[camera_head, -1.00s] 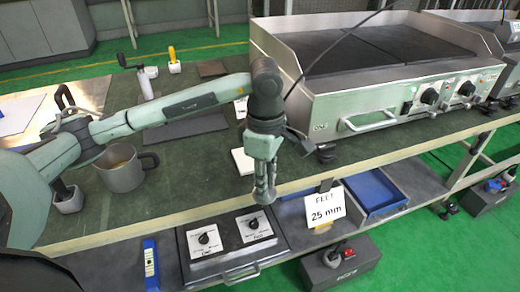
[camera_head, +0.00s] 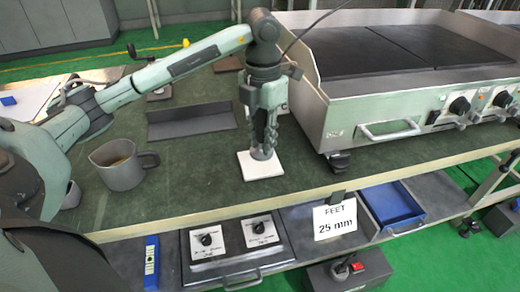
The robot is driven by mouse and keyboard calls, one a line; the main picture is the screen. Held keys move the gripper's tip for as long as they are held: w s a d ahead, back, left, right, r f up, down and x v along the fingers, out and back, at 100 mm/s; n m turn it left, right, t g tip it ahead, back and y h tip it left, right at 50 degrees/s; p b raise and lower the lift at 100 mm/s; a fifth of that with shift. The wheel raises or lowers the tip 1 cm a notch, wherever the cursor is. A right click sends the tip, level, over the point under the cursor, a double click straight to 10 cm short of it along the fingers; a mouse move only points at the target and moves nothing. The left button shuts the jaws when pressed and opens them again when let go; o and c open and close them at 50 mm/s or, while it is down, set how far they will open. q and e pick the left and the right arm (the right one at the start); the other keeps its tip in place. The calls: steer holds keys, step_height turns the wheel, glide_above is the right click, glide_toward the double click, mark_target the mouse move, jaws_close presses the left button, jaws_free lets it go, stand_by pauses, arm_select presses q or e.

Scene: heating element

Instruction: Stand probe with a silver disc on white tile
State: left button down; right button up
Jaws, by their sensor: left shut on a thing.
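The white tile (camera_head: 259,165) lies flat on the dark green bench top, left of the griddle's front foot. My left gripper (camera_head: 263,142) points down over the tile and is shut on the probe. The fingers hide most of the probe. Its grey lower end (camera_head: 262,154) shows at the fingertips, at or just above the tile; I cannot tell whether it touches. The silver disc cannot be made out clearly. A thin dark cable (camera_head: 308,30) rises to the upper right from behind the gripper. My right gripper is not in view.
A steel griddle (camera_head: 370,115) stands to the right. A grey mug (camera_head: 121,167) and a dark angled tray (camera_head: 192,121) are to the left. A "FEET 25 mm" card (camera_head: 335,218) hangs at the bench's front edge. Bench top in front of the mug is clear.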

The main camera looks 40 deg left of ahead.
mark_target(260, 109)
arm_select(q)
steer(key=w+a+f, duration=0.2)
steer(key=w+a, duration=0.1)
steer(key=shift+f, duration=2.25)
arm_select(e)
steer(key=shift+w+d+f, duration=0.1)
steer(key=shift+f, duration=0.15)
arm_select(q)
steer(key=shift+f, duration=0.1)
steer(key=c, duration=1.3)
jaws_free()
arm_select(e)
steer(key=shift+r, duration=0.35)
arm_select(q)
step_height(260, 109, up, 12)
steer(key=shift+d+f, duration=0.1)
steer(key=shift+f, duration=0.05)
steer(key=shift+r, duration=0.25)
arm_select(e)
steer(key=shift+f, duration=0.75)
